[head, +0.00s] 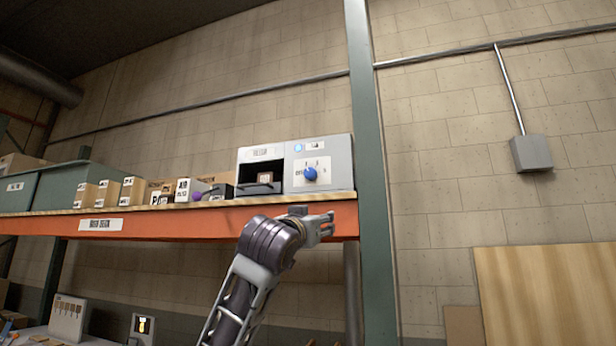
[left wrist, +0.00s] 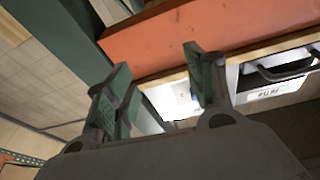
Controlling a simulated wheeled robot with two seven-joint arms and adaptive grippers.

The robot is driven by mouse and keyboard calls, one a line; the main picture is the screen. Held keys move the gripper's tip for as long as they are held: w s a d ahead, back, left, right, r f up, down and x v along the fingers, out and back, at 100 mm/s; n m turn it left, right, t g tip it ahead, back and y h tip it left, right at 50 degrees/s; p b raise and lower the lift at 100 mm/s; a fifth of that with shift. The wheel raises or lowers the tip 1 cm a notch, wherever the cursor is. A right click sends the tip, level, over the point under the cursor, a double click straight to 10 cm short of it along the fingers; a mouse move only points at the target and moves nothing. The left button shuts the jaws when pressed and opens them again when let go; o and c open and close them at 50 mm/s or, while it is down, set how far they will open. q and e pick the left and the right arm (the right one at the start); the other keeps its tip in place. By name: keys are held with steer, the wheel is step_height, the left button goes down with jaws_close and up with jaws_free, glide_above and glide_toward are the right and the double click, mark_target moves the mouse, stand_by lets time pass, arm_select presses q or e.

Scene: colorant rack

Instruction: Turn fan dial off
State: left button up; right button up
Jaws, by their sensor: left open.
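The blue fan dial (head: 310,173) sits on the white front panel of a grey box (head: 343,170) on the orange shelf, with marks printed around it. The dial's pointer is too small to read. My left gripper (head: 328,226) is open and empty in front of the orange shelf beam, below the dial and apart from it. In the left wrist view the open fingers (left wrist: 160,90) show with the box's white panel (left wrist: 180,98) beyond them. The dial cannot be made out there. My right gripper is not in view.
The orange shelf beam (head: 180,223) runs just behind my left gripper. A green post (head: 370,150) stands right of the box. A drawer with a dark handle (head: 259,187), a purple ball (head: 197,196) and small cartons (head: 130,190) are to the dial's left.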

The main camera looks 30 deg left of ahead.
arm_select(q)
steer(key=n+t+y, duration=0.1)
steer(key=t, duration=0.1)
glide_toward(309, 175)
steer(key=r+v, duration=0.1)
steer(key=v, duration=0.4)
steer(key=shift+s+d+f, duration=0.1)
steer(key=shift+s+d, duration=0.05)
steer(key=shift+d, duration=0.05)
steer(key=shift+n+g, duration=0.3)
steer(key=shift+g, duration=0.1)
steer(key=shift+p+x, duration=2.55)
steer(key=shift+x, duration=4.35)
steer(key=c, duration=1)
